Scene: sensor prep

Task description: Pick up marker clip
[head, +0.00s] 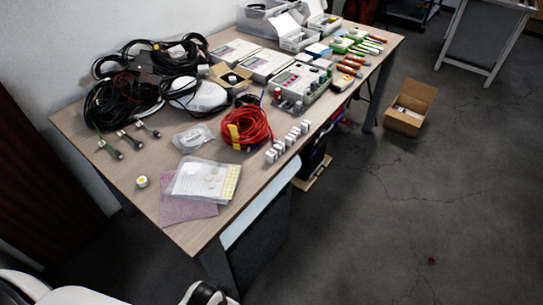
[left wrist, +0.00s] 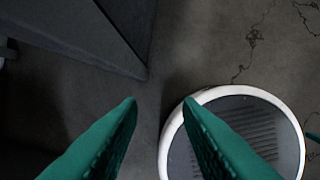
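I cannot pick out a marker clip for certain. A small red object (head: 432,261) lies alone on the floor at the lower right of the head view, too small to identify. Several small white clip-like blocks (head: 287,142) stand in a row along the table's front edge. My left gripper (left wrist: 160,103) shows in the left wrist view as two green fingers. They are spread apart with nothing between them, pointing down over the floor. The gripper fingers do not show in the head view. My right gripper is in neither view.
The wooden table (head: 145,206) carries black cables (head: 125,100), a red cable coil (head: 245,126), bagged papers (head: 203,178), boxes and instruments. A dark panel (head: 262,235) stands under its near end. An open cardboard box (head: 409,107) sits on the floor. The cracked floor at right is mostly clear.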

